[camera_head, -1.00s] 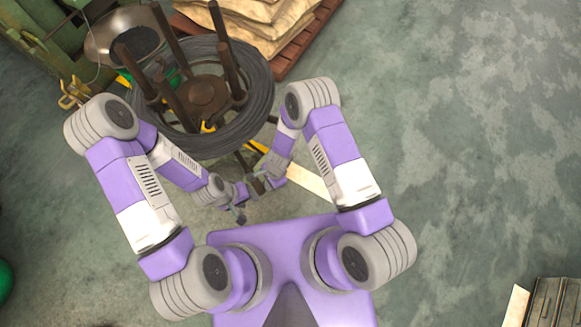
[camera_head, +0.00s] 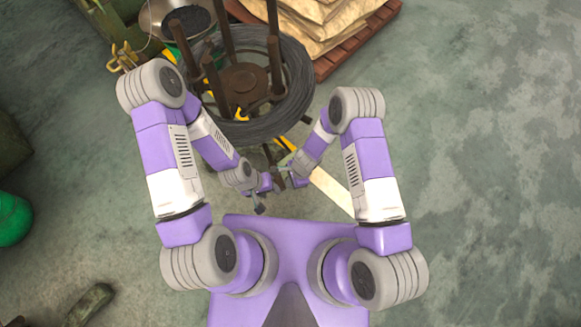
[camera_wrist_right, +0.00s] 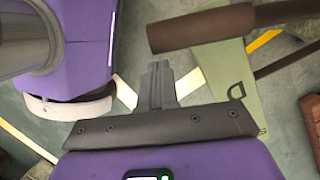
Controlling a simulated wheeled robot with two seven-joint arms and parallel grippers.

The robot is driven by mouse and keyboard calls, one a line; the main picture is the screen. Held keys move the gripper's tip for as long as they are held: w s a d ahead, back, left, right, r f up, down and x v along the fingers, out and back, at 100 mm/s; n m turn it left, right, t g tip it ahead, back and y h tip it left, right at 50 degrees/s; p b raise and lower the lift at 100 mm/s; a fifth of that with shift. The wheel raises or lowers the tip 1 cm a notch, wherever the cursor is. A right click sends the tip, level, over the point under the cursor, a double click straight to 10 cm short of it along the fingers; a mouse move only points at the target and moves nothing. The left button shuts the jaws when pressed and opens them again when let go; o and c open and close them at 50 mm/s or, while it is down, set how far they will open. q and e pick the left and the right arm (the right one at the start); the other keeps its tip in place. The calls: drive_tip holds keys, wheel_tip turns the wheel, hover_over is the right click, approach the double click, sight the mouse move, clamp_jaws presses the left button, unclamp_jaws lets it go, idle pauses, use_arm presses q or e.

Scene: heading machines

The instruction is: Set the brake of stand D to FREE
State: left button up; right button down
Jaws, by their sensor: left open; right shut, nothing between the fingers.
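Stand D stands ahead of me, seen in the head view as a brown hub with upright posts (camera_head: 243,85) and a coil of grey wire (camera_head: 262,128) around them. In the right wrist view, a grey-green plate (camera_wrist_right: 225,75) carries the letter D. A thick brown round bar (camera_wrist_right: 200,30) with a blunt end crosses above my right gripper (camera_wrist_right: 157,66). That gripper is shut and empty, its tips just short of the bar in the picture. My left gripper (camera_head: 258,208) is open and small in the head view, low in front of the stand. The brake's setting cannot be read.
Stacked sacks (camera_head: 325,25) lie on a brown pallet (camera_head: 360,40) behind the stand. A metal bowl (camera_head: 185,20) and green machinery stand at the back left. A green round object (camera_head: 12,218) is at the left edge. The floor at right is clear.

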drive_tip(key=w+d+r+p, duration=0.2)
drive_tip(key=d+r, duration=0.3)
drive_tip(key=r, duration=0.5)
drive_tip(key=shift+w+d+p, duration=0.2)
drive_tip(key=shift+w+p, duration=0.2)
drive_tip(key=shift+p, duration=0.3)
drive_tip(key=shift+d+r, duration=0.1)
drive_tip(key=s+d+r+n+t+y, duration=0.1)
drive_tip(key=s+d+r+n, duration=0.2)
drive_tip(key=s+d+n, duration=0.4)
drive_tip(key=s+n, duration=0.2)
drive_tip(key=n, duration=0.1)
drive_tip(key=shift+s+r+n+t, duration=0.2)
drive_tip(key=shift+r+n+t, duration=0.1)
drive_tip(key=shift+t, duration=0.1)
